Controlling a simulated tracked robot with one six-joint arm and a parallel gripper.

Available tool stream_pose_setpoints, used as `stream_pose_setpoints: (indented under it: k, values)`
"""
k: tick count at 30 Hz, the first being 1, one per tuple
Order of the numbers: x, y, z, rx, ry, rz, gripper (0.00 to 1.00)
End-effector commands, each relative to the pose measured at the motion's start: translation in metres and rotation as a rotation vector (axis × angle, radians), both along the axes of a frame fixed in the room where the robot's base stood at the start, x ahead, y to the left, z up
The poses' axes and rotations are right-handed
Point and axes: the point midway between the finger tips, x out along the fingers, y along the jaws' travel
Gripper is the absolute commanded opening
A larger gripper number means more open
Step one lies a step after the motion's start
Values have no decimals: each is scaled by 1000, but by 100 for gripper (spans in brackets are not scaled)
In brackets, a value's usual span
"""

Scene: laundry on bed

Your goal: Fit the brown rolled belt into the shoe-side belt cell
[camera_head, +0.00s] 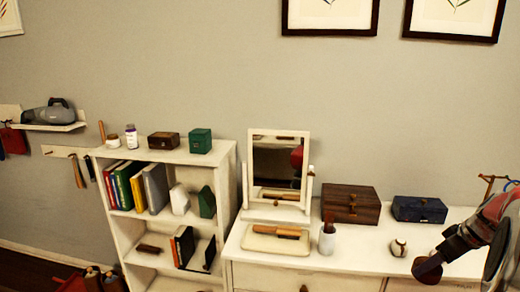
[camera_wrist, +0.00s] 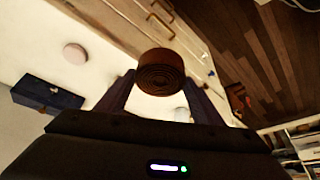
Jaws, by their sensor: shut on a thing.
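The brown rolled belt (camera_wrist: 161,72) is held between the two fingers of my gripper (camera_wrist: 160,92) in the wrist view, its coiled spiral side facing the camera. In the head view, the belt (camera_head: 427,268) shows as a brown round shape at the end of my arm, at the lower right. It is above the front part of the white dresser top. I cannot make out a belt cell or any shoes in either view.
The white dresser (camera_head: 350,262) holds a brown wooden box (camera_head: 351,204), a navy box (camera_head: 419,209), a small round pale object (camera_head: 398,248), a cup (camera_head: 327,240), a mirror (camera_head: 277,165) and a tray (camera_head: 262,244). A white bookshelf (camera_head: 228,178) stands left of it.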

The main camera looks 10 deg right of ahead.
Motion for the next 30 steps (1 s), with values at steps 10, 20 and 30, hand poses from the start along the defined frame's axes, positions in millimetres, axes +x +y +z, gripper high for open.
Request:
stream_pose_setpoints:
  k: [10, 20, 30]
  values:
    - [2, -7, 0, 0, 0, -125, 31]
    - [-6, -23, -15, 0, 0, -368, 31]
    - [5, -5, -43, -1, 1, -630, 31]
